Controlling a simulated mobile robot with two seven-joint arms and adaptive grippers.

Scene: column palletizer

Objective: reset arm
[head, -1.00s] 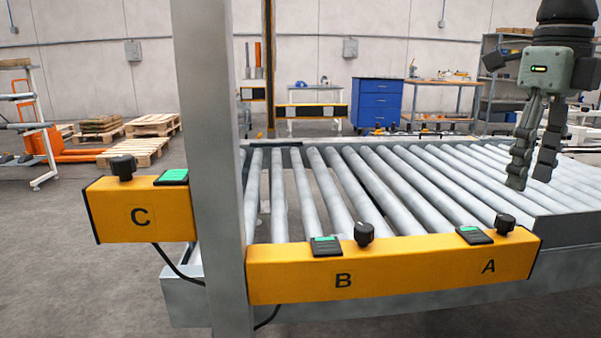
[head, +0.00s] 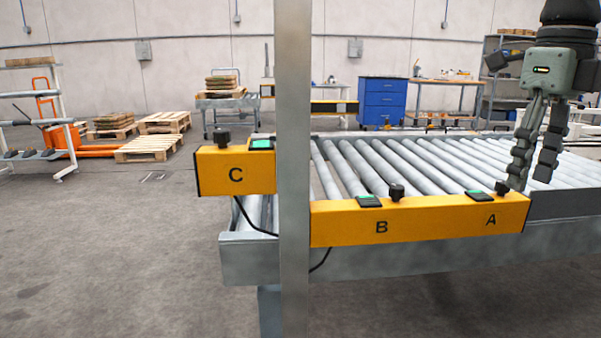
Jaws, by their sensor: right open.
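My right gripper (head: 532,170) hangs at the right of the head view with its fingers pointing down. It is open, with a gap between the fingers and nothing between them. It shows in front of the right part of the roller conveyor (head: 420,168), near the A end of the yellow control box. I cannot tell its exact height above the rollers. My left gripper is not in view.
A grey upright post (head: 295,170) stands before the conveyor. Yellow boxes B/A (head: 430,222) and C (head: 215,178) carry black knobs and green-lit panels. Blue drawers (head: 382,103), pallets (head: 150,148) and an orange pallet jack (head: 95,152) are behind. Floor at front left is clear.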

